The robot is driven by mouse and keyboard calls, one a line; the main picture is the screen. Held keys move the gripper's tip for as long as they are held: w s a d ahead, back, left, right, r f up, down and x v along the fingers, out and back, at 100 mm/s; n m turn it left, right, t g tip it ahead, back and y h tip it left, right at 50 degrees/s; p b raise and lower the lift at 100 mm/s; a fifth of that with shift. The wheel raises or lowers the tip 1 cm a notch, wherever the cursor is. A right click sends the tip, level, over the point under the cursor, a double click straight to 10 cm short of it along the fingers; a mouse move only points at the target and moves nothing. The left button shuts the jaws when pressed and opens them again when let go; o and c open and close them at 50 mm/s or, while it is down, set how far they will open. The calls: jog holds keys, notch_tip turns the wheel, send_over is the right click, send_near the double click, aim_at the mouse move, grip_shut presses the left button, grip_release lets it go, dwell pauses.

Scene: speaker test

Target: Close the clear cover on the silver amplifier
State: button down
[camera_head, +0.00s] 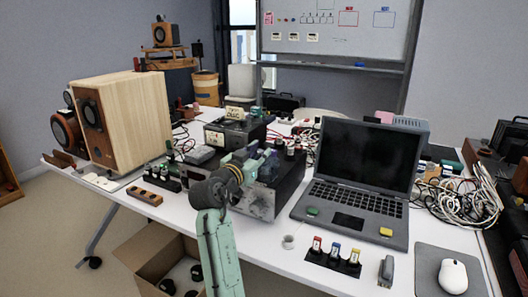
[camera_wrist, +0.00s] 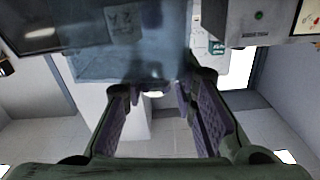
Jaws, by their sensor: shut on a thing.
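My gripper (camera_head: 260,162) is over the middle of the white table, at a dark, glossy see-through panel (camera_head: 285,187) left of the laptop. The wrist view shows my gripper's purple-padded fingers (camera_wrist: 160,92) closed at the near edge of a bluish see-through sheet, which looks like the clear cover (camera_wrist: 120,58). My arm and gripper hide part of the amplifier in the head view, and I cannot tell the cover's exact angle.
An open laptop (camera_head: 364,160) stands close on the right. A wooden speaker (camera_head: 145,115) stands at the left. A black meter box (camera_head: 232,132) is behind my gripper. Tangled cables (camera_head: 462,198) lie right.

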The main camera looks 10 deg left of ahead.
jog(key=shift+w+f+n, duration=0.1)
jog(key=shift+f+n, duration=0.4)
jog(key=shift+n, duration=0.1)
jog(key=shift+d, duration=0.1)
jog(key=c, duration=1.5)
grip_release()
jog(key=shift+d+r, duration=0.1)
jog(key=shift+o, duration=0.4)
jog(key=shift+a, duration=0.3)
jog(key=v, duration=1.2)
jog(key=shift+r, duration=0.1)
